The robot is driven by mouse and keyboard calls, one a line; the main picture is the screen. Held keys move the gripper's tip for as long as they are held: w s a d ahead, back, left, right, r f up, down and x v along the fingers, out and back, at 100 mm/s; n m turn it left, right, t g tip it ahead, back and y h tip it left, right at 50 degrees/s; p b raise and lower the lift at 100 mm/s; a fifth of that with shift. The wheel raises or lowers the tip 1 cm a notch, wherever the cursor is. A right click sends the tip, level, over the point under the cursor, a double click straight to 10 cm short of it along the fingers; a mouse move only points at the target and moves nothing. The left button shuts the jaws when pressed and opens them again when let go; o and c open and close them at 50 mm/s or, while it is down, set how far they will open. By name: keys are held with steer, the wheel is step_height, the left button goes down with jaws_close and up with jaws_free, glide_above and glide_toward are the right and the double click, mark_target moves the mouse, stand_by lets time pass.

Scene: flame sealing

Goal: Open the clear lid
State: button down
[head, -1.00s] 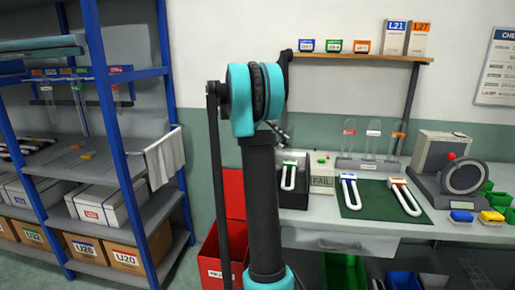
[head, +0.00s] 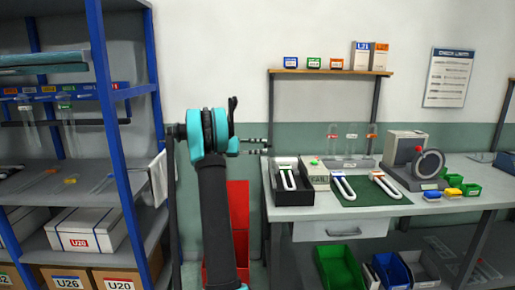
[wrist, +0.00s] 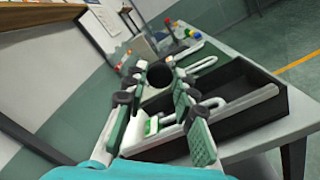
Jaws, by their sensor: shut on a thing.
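The black box (head: 291,190) stands at the left end of the bench, with a white U-shaped tube (head: 287,178) in it. The box also shows in the wrist view (wrist: 262,108), below and right of my fingers. My gripper (head: 266,146) is just above the box's back left side, fingers pointing right. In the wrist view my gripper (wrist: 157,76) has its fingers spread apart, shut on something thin. That is most likely the clear lid, whose outline I can hardly make out. How far the lid is raised I cannot tell.
A FAIL box (head: 316,175) stands right beside the black box. A green mat (head: 362,200) with two U-tubes and a grey machine (head: 398,150) lie farther right. A shelf (head: 330,72) hangs above the bench. A blue rack (head: 105,120) stands left.

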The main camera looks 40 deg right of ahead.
steer(key=shift+a+f, duration=0.1)
stand_by(0.4)
steer(key=c, duration=1.2)
jaws_free()
steer(key=shift+w, duration=0.15)
steer(key=v, duration=1.2)
steer(key=shift+f, duration=0.1)
